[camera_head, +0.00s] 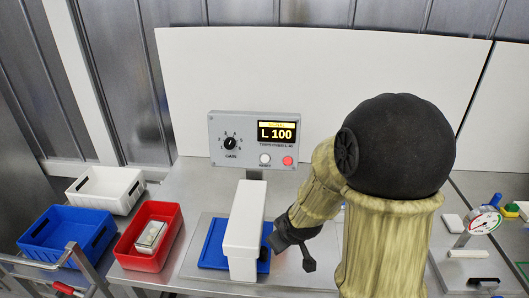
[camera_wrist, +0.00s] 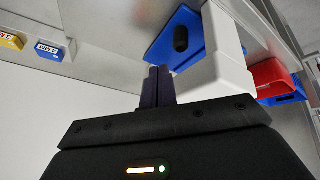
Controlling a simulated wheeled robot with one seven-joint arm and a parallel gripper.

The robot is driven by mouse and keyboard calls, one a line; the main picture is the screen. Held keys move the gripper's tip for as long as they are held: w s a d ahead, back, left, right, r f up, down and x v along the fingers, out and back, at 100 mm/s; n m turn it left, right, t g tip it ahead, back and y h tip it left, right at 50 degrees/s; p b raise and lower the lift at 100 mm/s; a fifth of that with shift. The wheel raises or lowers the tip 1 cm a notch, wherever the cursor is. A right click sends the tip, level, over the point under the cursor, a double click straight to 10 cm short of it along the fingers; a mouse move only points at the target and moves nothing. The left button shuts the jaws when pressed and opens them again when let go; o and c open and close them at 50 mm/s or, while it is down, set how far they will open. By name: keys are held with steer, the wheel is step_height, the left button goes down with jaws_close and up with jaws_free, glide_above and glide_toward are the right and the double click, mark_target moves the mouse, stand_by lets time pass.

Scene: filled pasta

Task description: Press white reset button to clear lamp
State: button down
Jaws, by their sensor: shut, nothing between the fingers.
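My gripper (camera_wrist: 158,86) is shut and empty in the wrist view. In the head view my arm's dark end is low, beside a white upright block (camera_head: 243,232), below and in front of the panel. The fingertips are not clear there, and the button is apart from them.
The white block stands over a blue tray (camera_head: 213,248) in front of the panel. Red (camera_head: 130,255), blue (camera_head: 40,250) and white (camera_head: 128,203) bins are at the left. A round gauge (camera_head: 484,222) is at the right. My arm covers the centre right.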

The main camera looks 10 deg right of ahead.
mark_target(265, 159)
steer(key=w+a+r+n+t+y+p, duration=0.2)
steer(key=w+r+n+t+y+p, duration=0.5)
steer(key=w, duration=0.6)
step_height(265, 159, up, 3)
steer(key=shift+w+f+n+t+p, duration=0.1)
steer(key=shift+w+n+t+p, duration=0.25)
steer(key=shift+n, duration=0.75)
steer(key=w+d+f, duration=0.1)
steer(key=w+d, duration=0.1)
steer(key=w, duration=0.6)
steer(key=shift+d+f+p, duration=0.3)
steer(key=shift+p, duration=0.1)
steer(key=shift+d+t, duration=0.1)
steer(key=shift+t, duration=0.15)
steer(key=shift+w, duration=0.1)
